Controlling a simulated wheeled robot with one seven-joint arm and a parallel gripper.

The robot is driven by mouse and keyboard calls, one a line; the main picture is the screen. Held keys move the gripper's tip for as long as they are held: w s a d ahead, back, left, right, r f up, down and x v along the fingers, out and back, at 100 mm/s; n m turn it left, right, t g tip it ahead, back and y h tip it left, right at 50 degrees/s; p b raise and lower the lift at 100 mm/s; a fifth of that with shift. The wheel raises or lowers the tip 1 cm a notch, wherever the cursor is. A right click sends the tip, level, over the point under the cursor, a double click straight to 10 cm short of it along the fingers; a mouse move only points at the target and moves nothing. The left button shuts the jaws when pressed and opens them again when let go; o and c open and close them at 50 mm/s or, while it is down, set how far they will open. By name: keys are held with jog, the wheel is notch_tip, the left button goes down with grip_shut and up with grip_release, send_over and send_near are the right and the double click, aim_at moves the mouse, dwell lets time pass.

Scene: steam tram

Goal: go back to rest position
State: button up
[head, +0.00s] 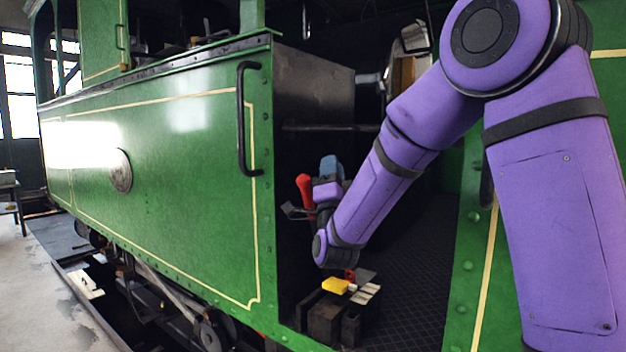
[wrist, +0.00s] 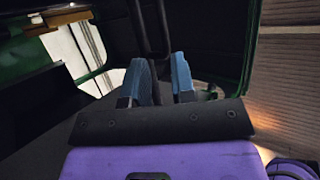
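My gripper (head: 330,166) is inside the dark cab opening of the green tram, at the end of my bent purple arm, with its blue fingers upward. In the wrist view, the two blue fingers of my gripper (wrist: 163,78) stand apart, with nothing seen held between them. A dark bar (wrist: 150,25) shows beyond the fingertips; the frames do not show how far off it is. A red handle-like thing (head: 305,187) stands just left of my gripper in the head view; whether they touch cannot be told.
Below my wrist, a yellow thing (head: 335,286) and a small red thing (head: 350,275) lie on dark blocks (head: 324,318) on the cab floor (head: 410,270). The green side panel (head: 190,170) with a black handrail (head: 242,120) borders the opening on the left.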

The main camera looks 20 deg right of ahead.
jog(key=shift+r, duration=0.1)
jog(key=s+d+f+n+g+y, duration=0.1)
jog(key=s+f+n+g+y, duration=0.2)
jog(key=s, duration=0.8)
jog(key=s+d+f+n+g+y, duration=0.1)
jog(key=s+f+n+g+y, duration=0.1)
jog(key=s+f+n+g, duration=0.2)
jog(key=s+d+f+n+g+y, duration=0.1)
jog(key=s+f+n+g+y, duration=0.2)
jog(key=s+n+g, duration=0.6)
jog(key=s+g, duration=0.5)
jog(key=s, duration=0.4)
jog(key=shift+s+d+f+y, duration=0.15)
jog(key=shift+s+f+y, duration=0.15)
jog(key=shift+f, duration=0.05)
